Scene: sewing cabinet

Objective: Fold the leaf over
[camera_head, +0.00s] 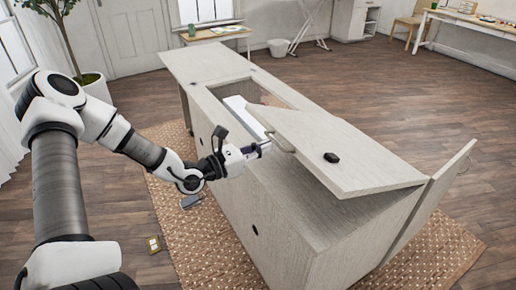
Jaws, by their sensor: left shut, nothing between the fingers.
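The pale wooden leaf (365,160) sits at a tilt over the right part of the sewing cabinet (290,215), its near edge raised above the cabinet top with a gap beneath. My right gripper is out of view.
An open well (243,110) with a white part inside lies left of the leaf. A cabinet panel (430,205) stands swung out at the right end. A woven rug (190,240) lies below, with small items on and beside it. Wooden floor around is mostly clear.

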